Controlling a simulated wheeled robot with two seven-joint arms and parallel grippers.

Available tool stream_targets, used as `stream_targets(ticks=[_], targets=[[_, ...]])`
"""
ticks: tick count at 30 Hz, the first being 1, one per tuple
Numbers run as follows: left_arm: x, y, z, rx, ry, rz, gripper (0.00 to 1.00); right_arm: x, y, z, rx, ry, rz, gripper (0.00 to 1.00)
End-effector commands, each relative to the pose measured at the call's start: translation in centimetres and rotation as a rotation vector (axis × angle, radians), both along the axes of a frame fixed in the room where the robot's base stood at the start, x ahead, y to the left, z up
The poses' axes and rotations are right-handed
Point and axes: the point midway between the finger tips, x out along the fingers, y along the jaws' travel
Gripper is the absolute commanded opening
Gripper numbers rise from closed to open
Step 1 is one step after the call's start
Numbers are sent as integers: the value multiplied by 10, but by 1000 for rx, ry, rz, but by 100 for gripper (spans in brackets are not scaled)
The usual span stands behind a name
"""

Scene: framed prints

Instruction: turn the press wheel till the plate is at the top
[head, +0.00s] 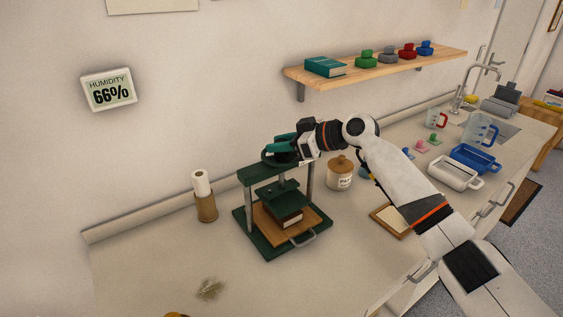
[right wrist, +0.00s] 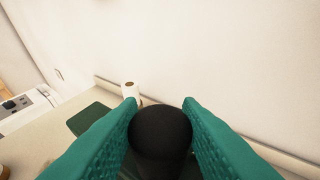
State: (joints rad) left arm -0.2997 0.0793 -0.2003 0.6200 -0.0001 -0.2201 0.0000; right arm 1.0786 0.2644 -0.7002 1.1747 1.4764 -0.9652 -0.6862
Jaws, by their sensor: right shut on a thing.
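The dark green press (head: 246,196) stands on the counter. Its wheel (head: 272,160) is on top, partly hidden by my right gripper (head: 277,149). The green plate (head: 278,193) hangs on the screw between the top beam and a small book (head: 291,221) on a wooden board (head: 267,221). The plate is below the beam and close over the book; I cannot tell whether they touch. In the right wrist view, the green fingers of my right gripper (right wrist: 161,108) are shut on the wheel's black knob (right wrist: 160,140). My left gripper is not in view.
A paper roll (head: 203,188) stands left of the press and a lidded jar (head: 340,174) right of it. A white tray (head: 456,174) and a blue tray (head: 478,158) lie farther right. A wooden shelf (head: 375,70) hangs on the wall above. The counter left of the press is mostly clear.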

Motion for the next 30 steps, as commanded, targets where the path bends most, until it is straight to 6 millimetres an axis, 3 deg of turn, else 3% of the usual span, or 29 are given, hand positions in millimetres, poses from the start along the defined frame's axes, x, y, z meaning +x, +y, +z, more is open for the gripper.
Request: stream_targets(ticks=[1,7,25,26,29,30], targets=[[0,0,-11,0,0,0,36,1,0,-5,1,2,23,9],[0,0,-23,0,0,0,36,0,1,-3,-1,2,101,9],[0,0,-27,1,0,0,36,0,0,-1,-3,5,141,9],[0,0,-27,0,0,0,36,0,0,-1,-3,6,141,35],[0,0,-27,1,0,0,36,0,0,-1,-2,5,140,52],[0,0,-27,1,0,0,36,0,0,-1,-3,4,141,53]])
